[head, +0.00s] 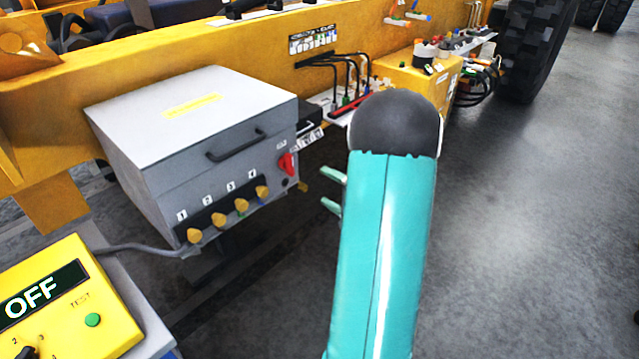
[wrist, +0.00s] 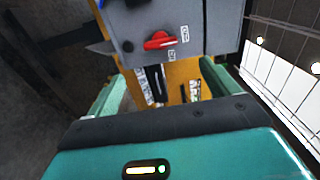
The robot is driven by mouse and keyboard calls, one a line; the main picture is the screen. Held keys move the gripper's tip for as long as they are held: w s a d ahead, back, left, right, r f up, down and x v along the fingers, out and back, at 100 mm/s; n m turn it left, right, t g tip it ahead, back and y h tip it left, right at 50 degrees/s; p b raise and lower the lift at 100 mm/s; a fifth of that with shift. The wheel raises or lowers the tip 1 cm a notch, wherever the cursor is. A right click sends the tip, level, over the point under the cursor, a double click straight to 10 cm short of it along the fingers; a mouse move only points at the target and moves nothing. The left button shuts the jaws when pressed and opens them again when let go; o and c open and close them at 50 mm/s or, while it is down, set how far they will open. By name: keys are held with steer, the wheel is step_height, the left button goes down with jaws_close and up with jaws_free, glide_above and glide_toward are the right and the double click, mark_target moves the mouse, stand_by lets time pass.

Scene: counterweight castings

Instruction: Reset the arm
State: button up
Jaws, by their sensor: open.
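My teal arm (head: 385,250) with a dark rounded joint stands upright in the middle of the head view. My gripper (head: 333,191) shows only as two teal fingertips poking out left of the arm, apart from each other. The rest of it is hidden behind the arm. In the wrist view my gripper (wrist: 162,85) is open, one finger on each side, with nothing held between them. Beyond it is the grey box (wrist: 195,18) with a red switch (wrist: 160,40). In the head view, the fingertips are right of this box (head: 190,110), apart from it.
The box carries a black handle (head: 236,145) and a row of yellow knobs (head: 241,206). A yellow tester (head: 100,322) reading OFF is at the lower left. A yellow beam (head: 350,40) with cables runs behind. A large tyre (head: 530,50) stands back right. The floor at right is clear.

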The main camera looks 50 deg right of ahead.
stand_by(0.6)
steer(key=w+a+r+n+g+y, duration=0.1)
steer(key=a+r+n+g+y, duration=0.2)
steer(key=a, duration=0.6)
steer(key=a+r+n+g+y, duration=0.2)
steer(key=a+n+g+y, duration=0.1)
steer(key=a, duration=0.6)
steer(key=w+a+r+n+g+y, duration=0.1)
steer(key=a+r+n+g+y, duration=0.2)
steer(key=a, duration=0.6)
steer(key=s+a+r+n+g+h, duration=0.3)
steer(key=s+a+r+n+h, duration=0.2)
steer(key=s, duration=0.8)
steer(key=a+n+h, duration=0.3)
steer(key=a+h, duration=0.1)
steer(key=shift+s+a+r+h, duration=0.15)
steer(key=shift+a+r+h, duration=0.05)
steer(key=shift+a+h, duration=0.15)
